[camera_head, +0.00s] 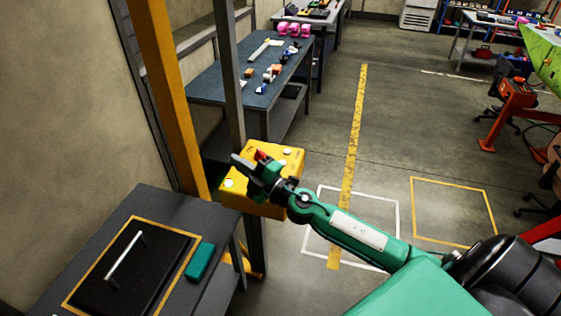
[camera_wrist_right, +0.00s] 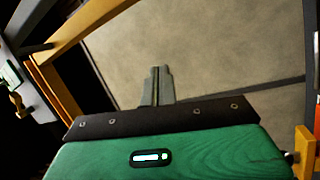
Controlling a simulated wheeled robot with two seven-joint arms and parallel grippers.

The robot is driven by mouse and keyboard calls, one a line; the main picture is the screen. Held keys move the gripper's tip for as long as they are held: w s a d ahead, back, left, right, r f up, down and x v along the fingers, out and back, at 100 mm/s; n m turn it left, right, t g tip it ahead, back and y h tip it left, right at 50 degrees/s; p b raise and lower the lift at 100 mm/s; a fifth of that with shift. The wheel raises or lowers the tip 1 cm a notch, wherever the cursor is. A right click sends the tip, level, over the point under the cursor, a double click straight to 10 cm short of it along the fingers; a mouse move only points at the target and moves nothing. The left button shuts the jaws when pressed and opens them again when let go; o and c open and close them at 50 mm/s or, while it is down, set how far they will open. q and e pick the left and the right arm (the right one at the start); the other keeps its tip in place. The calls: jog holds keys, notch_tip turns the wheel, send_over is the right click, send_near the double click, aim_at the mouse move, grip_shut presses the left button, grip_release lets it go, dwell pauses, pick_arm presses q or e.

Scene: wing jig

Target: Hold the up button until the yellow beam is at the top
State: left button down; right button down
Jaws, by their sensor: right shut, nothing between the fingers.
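A yellow control box (camera_head: 283,163) is mounted on a dark grey post, with a red button (camera_head: 260,155) and pale buttons (camera_head: 287,152) on its face. I cannot read which one is the up button. My right gripper (camera_head: 238,159) is shut and empty, its fingers over the left part of the box; touching or apart, I cannot tell. Its closed fingers also show in the right wrist view (camera_wrist_right: 158,74). A yellow beam (camera_head: 165,90) stands steeply at left; its top is out of the frame. Yellow bars (camera_wrist_right: 95,22) also show in the right wrist view. My left gripper is not in view.
A dark table (camera_head: 205,285) at lower left holds a black panel with a handle (camera_head: 124,255) and a green block (camera_head: 200,262). A blue workbench (camera_head: 215,75) with small parts stands behind the box. The floor with yellow and white markings is open to the right.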

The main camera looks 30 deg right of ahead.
jog(key=w+n+g+y, duration=0.3)
jog(key=n+g, duration=0.2)
jog(key=n, duration=0.3)
jog(key=n+g+h, duration=0.3)
jog(key=g+h, duration=0.2)
jog(key=h, duration=0.3)
send_over(285, 163)
notch_tip(285, 163, down, 2)
jog(key=shift+s+a+p, duration=0.1)
jog(key=shift+p, duration=0.2)
jog(key=shift+f, duration=0.1)
notch_tip(285, 163, down, 8)
jog(key=b, duration=0.3)
jog(key=shift+b, duration=0.3)
jog(key=shift+f+b, duration=0.3)
jog(key=shift+f, duration=0.05)
jog(key=shift+f, duration=0.1)
